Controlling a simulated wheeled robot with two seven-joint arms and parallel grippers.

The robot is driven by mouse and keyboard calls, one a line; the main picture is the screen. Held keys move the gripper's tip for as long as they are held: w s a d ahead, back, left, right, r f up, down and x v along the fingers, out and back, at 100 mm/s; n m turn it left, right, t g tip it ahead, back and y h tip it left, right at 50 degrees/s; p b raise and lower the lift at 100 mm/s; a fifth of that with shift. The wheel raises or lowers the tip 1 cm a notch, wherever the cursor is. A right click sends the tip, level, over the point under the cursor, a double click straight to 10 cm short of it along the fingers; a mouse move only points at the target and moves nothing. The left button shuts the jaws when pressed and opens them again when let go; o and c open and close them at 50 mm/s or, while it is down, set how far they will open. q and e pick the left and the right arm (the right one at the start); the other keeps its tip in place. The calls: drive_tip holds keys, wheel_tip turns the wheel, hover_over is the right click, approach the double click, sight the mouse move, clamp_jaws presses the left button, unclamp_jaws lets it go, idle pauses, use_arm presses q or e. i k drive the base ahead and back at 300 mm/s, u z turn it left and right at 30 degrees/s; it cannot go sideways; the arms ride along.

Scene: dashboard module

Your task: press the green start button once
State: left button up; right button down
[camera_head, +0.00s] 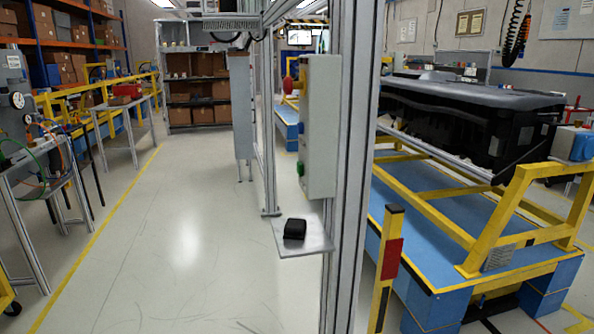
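A grey control box (321,125) is mounted on a tall metal post near the middle of the head view. It is seen at an angle. A small green button (300,168) sticks out from its left side, low down. A red round button (288,85) shows higher up on the same left side. Nothing stands in front of the green button in this view. Neither of my grippers is in view.
A small metal shelf (318,246) under the box holds a black object (295,229). To the right, a yellow frame (510,215) on a blue platform carries a dark dashboard module (465,110). A yellow-black post (386,270) stands before it. The floor at left centre is clear.

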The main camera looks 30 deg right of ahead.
sight(299, 166)
drive_tip(key=k, duration=0.6)
drive_tip(key=u, duration=0.8)
drive_tip(key=i, duration=0.95)
drive_tip(key=z, duration=0.4)
drive_tip(key=i, duration=0.95)
drive_tip(key=z, duration=1)
